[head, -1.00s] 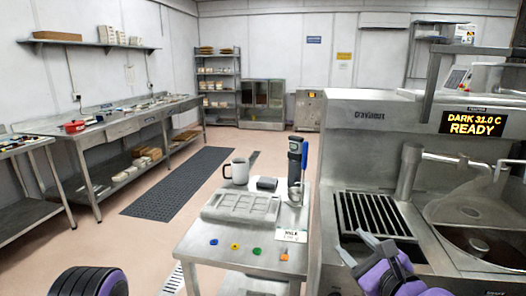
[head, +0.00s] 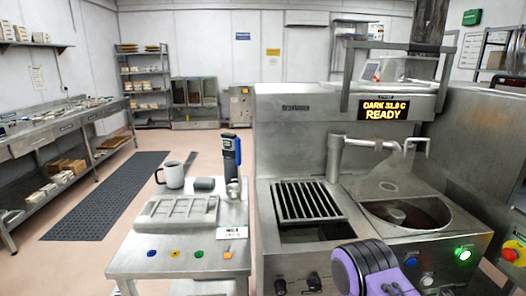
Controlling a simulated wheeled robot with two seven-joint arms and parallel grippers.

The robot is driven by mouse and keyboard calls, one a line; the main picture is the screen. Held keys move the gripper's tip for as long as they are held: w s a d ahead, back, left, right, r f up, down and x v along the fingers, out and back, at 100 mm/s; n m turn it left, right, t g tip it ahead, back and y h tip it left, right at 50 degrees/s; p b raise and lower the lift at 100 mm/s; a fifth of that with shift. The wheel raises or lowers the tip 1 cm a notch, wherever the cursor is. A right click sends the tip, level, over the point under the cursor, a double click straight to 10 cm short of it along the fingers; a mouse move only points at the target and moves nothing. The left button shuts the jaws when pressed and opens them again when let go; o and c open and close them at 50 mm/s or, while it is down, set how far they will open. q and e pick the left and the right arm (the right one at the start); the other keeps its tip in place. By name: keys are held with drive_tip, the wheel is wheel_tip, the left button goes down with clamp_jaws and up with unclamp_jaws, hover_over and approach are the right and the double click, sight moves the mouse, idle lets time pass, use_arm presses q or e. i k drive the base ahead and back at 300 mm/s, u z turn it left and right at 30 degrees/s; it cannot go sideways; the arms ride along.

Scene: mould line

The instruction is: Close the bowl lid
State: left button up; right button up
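The round bowl (head: 424,216) is set in the steel machine top at the right, with dark brown contents showing. A greyish, see-through lid (head: 386,183) seems to stand raised at the bowl's back left, so the bowl looks open; its exact tilt is hard to tell. A purple and black link of one of my arms shows at the bottom, in front of the machine. Neither of my grippers shows.
A slotted grate (head: 305,201) lies left of the bowl. A spout (head: 337,155) and pipe rise behind. A small steel table (head: 190,264) at the left holds a mould (head: 176,209), a mug (head: 172,176) and a blue-black handheld tool (head: 231,158). Buttons line the machine's front.

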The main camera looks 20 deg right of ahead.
sight(405, 174)
drive_tip(key=z, duration=1.5)
drive_tip(key=k, duration=0.65)
drive_tip(key=u, duration=0.25)
drive_tip(key=i, duration=0.7)
drive_tip(key=z, duration=0.05)
